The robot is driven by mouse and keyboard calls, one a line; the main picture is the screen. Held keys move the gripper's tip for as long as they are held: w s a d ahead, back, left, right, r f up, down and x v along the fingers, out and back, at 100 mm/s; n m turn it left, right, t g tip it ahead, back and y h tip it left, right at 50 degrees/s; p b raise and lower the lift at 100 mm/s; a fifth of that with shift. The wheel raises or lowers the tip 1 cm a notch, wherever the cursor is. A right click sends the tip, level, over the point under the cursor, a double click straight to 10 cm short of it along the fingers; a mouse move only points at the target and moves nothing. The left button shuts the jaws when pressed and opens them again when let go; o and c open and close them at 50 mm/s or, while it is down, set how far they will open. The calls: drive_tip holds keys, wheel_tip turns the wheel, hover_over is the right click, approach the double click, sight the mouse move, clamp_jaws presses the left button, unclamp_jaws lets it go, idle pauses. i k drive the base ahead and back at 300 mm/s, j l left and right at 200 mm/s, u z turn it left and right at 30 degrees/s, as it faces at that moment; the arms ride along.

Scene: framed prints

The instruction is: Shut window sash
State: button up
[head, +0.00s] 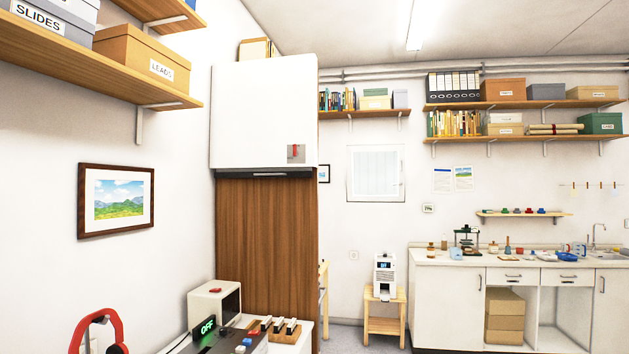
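The window (376,173) is on the far wall, right of the tall brown and white cabinet. It is small, with a white frame and a pale, bright pane. A small handle-like part shows at its right side. The window is far off, and I cannot tell whether its sash is flush or ajar. My gripper is not in view.
A white device (384,274) stands on a wooden stool (384,309) below the window. The tall cabinet (265,235) is at the left. A workbench (450,305) with drawers and small tools runs along the right. Some bare floor shows between them.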

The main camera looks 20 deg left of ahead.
sight(400, 198)
drive_tip(key=u, duration=0.25)
drive_tip(key=i+z, duration=0.25)
drive_tip(key=i, duration=2.1)
drive_tip(key=i+u, duration=0.1)
drive_tip(key=i, duration=0.95)
drive_tip(key=i+l, duration=0.15)
drive_tip(key=i, duration=0.9)
drive_tip(key=i+l, duration=0.1)
drive_tip(key=i, duration=0.95)
drive_tip(key=j+u, duration=0.05)
